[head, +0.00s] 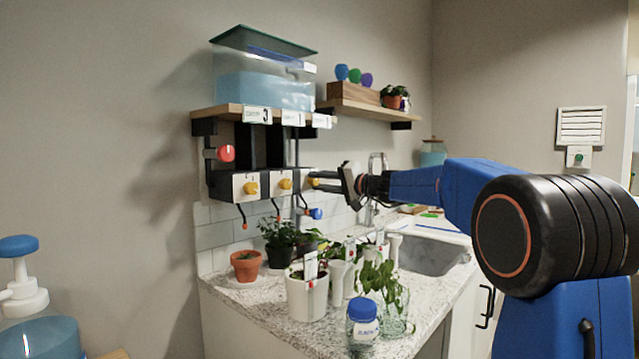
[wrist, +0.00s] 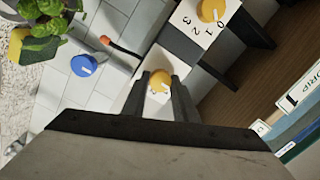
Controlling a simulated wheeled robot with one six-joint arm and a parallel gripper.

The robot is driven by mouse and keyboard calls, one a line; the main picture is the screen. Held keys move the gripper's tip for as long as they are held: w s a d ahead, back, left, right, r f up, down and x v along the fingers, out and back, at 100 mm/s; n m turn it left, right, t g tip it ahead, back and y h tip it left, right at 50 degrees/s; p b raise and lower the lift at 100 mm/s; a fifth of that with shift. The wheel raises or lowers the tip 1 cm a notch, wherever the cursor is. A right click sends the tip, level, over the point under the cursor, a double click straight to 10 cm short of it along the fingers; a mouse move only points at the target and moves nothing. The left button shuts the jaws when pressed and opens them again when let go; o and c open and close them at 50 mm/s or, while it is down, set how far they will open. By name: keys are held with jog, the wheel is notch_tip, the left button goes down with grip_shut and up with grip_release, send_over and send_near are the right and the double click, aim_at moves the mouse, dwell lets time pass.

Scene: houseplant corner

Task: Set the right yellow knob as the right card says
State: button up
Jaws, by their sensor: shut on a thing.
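The right yellow knob (wrist: 159,82) sits on a pale dial plate and shows between the fingers in the wrist view. My gripper (wrist: 162,86) has one finger on each side of it and is shut on it. In the head view my gripper (head: 318,181) reaches the right end of the black dispenser box and mostly hides this knob. Its pointer and most of its dial numbers are hidden or too small to read. The right card (head: 322,120) hangs on the shelf edge, and its number is not readable. The other cards read 3 (head: 257,115) and 1 (head: 293,118).
The middle yellow knob (head: 285,184) and left yellow knob (head: 251,188) are close by. A red knob (head: 227,153) is at the left. A blue valve (head: 315,213) hangs below. Potted plants and a blue-lidded jar (head: 363,322) stand on the counter beneath.

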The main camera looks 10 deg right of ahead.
jog(key=m, duration=0.4)
jog(key=shift+f, duration=0.1)
jog(key=shift+m, duration=1.8)
jog(key=o, duration=1.1)
jog(key=shift+c, duration=0.2)
jog(key=v, duration=1.7)
jog(key=shift+s+f, duration=0.25)
jog(key=shift+f, duration=0.15)
